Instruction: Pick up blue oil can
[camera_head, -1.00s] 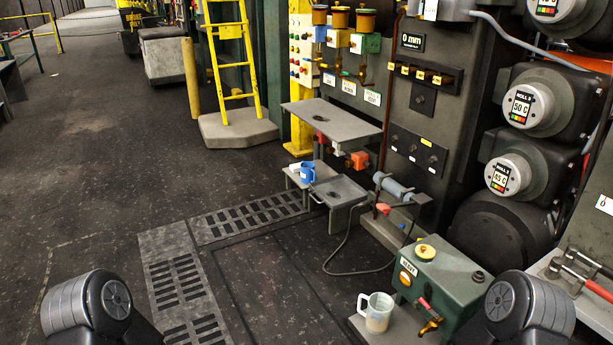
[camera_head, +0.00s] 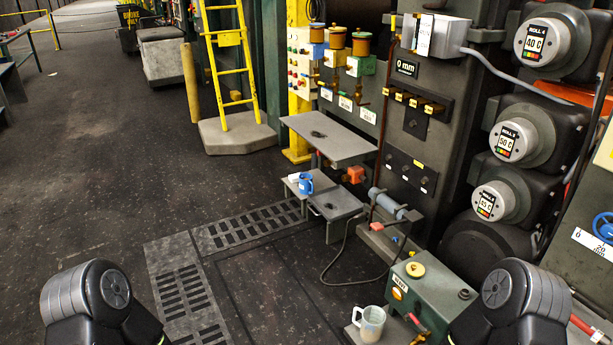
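A small blue can (camera_head: 306,184) stands on a low grey shelf (camera_head: 297,194) beside the machine, near the picture's middle. A small white thing lies beside it on its left. The can looks upright, but it is too small to make out its handle or spout clearly. My two dark arms show at the bottom left and bottom right, well short of the can. Neither gripper is in view, and nothing of mine touches the can.
A larger grey shelf (camera_head: 332,149) sits above and behind the can. A green box (camera_head: 430,290) and a clear jug (camera_head: 370,323) stand in front of my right arm. Floor grates (camera_head: 245,227) lie in front of the shelves. Open floor (camera_head: 100,180) is at left. A yellow ladder (camera_head: 219,60) stands behind.

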